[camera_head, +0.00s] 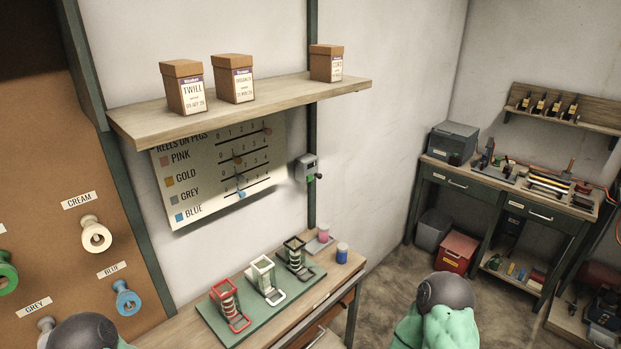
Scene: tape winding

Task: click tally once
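A small grey box (307,165) is fixed to the dark upright post below the right end of the shelf. It has a green part low on its front and a small dark knob sticking out at its lower right. It looks like the tally, but any digits on it are too small to read. Neither of my grippers is in view. Only green and dark grey parts of my arms show at the bottom left and bottom right edges, well below the box.
A wooden shelf (240,105) with three labelled boxes juts out above the grey box. A reels chart (220,170) hangs to its left. Open floor lies to the right.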

